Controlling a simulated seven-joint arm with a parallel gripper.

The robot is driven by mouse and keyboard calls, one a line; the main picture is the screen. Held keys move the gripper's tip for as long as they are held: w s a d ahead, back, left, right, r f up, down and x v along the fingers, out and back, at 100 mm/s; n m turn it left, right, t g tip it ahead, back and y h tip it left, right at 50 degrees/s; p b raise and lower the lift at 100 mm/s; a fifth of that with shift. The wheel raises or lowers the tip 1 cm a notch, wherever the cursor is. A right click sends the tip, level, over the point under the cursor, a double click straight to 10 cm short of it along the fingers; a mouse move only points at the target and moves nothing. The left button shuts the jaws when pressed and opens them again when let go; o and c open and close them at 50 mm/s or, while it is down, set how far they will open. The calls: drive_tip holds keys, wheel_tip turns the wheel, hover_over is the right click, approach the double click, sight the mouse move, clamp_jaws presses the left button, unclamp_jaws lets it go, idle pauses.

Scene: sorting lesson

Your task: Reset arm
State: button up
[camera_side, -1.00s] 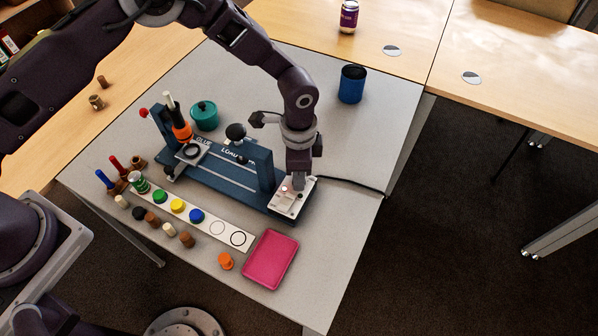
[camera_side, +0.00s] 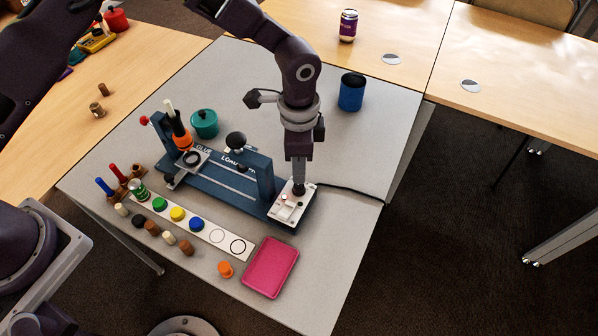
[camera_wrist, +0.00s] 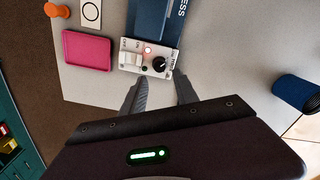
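My gripper (camera_side: 298,178) hangs pointing down just above the white control box at the right end of the blue press. In the wrist view my gripper's two fingers (camera_wrist: 159,80) stand apart with nothing between them. The control box (camera_wrist: 149,72) shows there with white switches (camera_wrist: 130,59), a lit reddish lamp (camera_wrist: 148,50) and a black knob (camera_wrist: 159,64). The knob lies ahead of the fingertips in that view. In the side view the knob (camera_side: 299,188) shows just below the fingertips; a small gap there is hard to judge.
The blue press (camera_side: 218,182) stands left of my gripper. A white strip (camera_side: 220,229) with colored caps, a pink tray (camera_side: 270,267) and an orange peg (camera_side: 225,269) lie in front. A blue cup (camera_side: 352,92) stands behind right. A black cable (camera_side: 350,184) runs right from the box.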

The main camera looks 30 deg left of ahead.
drive_tip(key=shift+r, duration=0.1)
idle(0.3)
drive_tip(key=s+a+r+n+t, duration=0.1)
drive_tip(key=s+a+r+n, duration=0.1)
drive_tip(key=a+r, duration=0.45)
drive_tip(key=s+a+r+n+t, duration=0.1)
drive_tip(key=s+a+r+n, duration=0.15)
drive_tip(key=r, duration=0.65)
drive_tip(key=s+a+r+n+t, duration=0.1)
drive_tip(key=s+a+r, duration=0.1)
drive_tip(key=a+r, duration=0.45)
drive_tip(key=s+a+r+n+t, duration=0.1)
drive_tip(key=s+a+r+n, duration=0.1)
drive_tip(key=s, duration=0.7)
drive_tip(key=s+a+r+n+t, duration=0.1)
drive_tip(key=s+a+r+n, duration=0.2)
drive_tip(key=s, duration=0.6)
drive_tip(key=shift+s+a+r+n+t, duration=0.3)
drive_tip(key=shift+a+n, duration=0.25)
drive_tip(key=shift+n, duration=0.6)
